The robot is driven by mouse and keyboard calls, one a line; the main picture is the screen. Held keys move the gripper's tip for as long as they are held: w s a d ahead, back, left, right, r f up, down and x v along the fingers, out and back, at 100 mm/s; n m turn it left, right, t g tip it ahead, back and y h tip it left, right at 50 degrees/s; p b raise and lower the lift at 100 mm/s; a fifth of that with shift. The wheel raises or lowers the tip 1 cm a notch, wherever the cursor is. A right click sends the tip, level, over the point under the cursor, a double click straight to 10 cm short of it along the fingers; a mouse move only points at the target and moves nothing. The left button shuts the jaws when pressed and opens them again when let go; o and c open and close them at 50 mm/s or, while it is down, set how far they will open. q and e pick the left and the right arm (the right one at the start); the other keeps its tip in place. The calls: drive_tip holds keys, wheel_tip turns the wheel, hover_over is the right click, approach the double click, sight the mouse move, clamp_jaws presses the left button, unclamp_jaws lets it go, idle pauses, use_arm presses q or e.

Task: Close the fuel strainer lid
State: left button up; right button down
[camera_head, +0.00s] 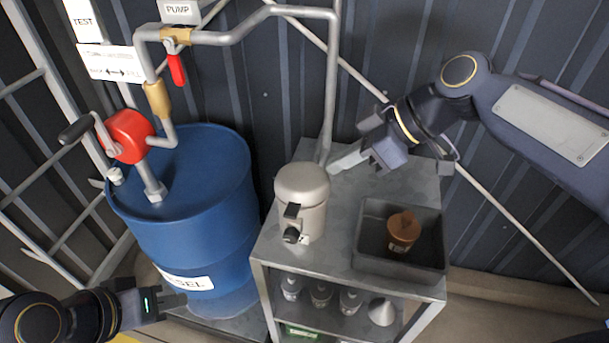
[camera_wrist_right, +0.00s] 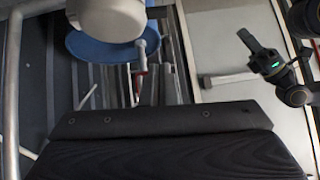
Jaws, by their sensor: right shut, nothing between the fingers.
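The fuel strainer (camera_head: 314,222) is a beige cylinder standing on the metal table. Its rounded lid (camera_head: 302,180) lies over the top and looks level; I cannot tell whether it is fully seated. A black latch (camera_head: 291,212) is on its front. My right gripper (camera_head: 338,164) is shut and empty, just right of and behind the lid, with no clear contact. My left gripper (camera_head: 176,303) looks open and empty, low at the left in front of the blue drum.
A grey tray (camera_head: 368,262) holding an orange-brown cup (camera_head: 403,230) is right of the strainer. A vertical pipe (camera_head: 330,100) rises behind it. The blue drum (camera_head: 190,235) with a red pump (camera_head: 128,136) stands left. Bottles (camera_head: 321,294) and a funnel (camera_head: 382,312) are on the lower shelf.

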drive_tip(key=p, duration=0.2)
hover_over(295, 212)
drive_tip(key=d, duration=0.1)
wheel_tip(295, 212, down, 7)
drive_tip(key=f, duration=0.4)
drive_tip(key=shift+w, duration=0.2)
drive_tip(key=f+b, duration=0.2)
drive_tip(key=b, duration=0.1)
drive_tip(key=shift+s, duration=0.35)
drive_tip(key=shift+r, duration=0.1)
